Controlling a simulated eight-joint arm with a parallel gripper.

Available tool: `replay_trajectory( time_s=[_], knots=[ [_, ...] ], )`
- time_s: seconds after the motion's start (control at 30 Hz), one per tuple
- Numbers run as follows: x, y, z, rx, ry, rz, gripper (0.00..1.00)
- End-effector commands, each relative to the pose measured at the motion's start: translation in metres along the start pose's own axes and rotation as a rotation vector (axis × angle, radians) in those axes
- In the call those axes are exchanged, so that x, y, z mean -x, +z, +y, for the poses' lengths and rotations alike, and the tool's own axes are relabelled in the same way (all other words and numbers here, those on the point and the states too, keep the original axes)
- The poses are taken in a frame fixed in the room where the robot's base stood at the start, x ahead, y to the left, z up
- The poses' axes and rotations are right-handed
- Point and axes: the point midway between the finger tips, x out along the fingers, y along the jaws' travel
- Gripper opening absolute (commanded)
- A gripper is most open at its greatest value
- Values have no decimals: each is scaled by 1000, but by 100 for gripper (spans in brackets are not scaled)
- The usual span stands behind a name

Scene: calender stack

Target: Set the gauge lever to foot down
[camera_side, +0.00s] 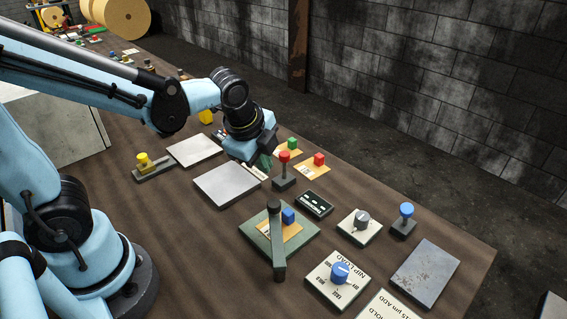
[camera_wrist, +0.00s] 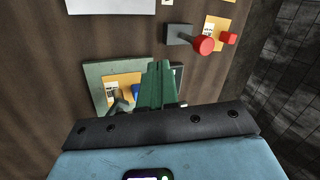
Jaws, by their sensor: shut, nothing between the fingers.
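A lever with a red knob (camera_side: 284,156) stands on a small dark base, looking upright in the side view. In the wrist view the red knob (camera_wrist: 203,45) shows up and right of my fingertips, apart from them. A green plate (camera_side: 251,233) carries a dark arm (camera_side: 277,250), an orange card and a blue block (camera_side: 288,216). Other levers have a blue knob (camera_side: 406,209) and a yellow knob (camera_side: 143,158). No readable label tells which is the gauge lever. My gripper (camera_side: 264,163) is shut and empty; its green fingers (camera_wrist: 157,72) partly hide the green plate (camera_wrist: 93,75).
Red (camera_side: 319,159) and green (camera_side: 292,144) blocks lie on orange cards behind the red-knob lever. A dark panel (camera_side: 314,204), a grey-knob dial (camera_side: 361,219) and a blue NIP LOAD dial (camera_side: 340,272) stand to the right. Flat grey plates (camera_side: 227,184) lie left.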

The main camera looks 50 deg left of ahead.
Motion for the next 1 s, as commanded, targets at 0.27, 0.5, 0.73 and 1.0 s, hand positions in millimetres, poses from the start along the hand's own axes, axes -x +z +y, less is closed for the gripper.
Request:
replay_trajectory(
  time_s=[0.27, 0.5, 0.73, 1.0],
  knots=[
    [-24, 0, -14, 2, 0, 0, 0],
    [-32, 0, -33, 1, 1, 1, 0],
    [-34, 0, -37, 0, 0, 1, 0],
    [-34, 0, -37, 0, 3, 0, 0]
  ],
)
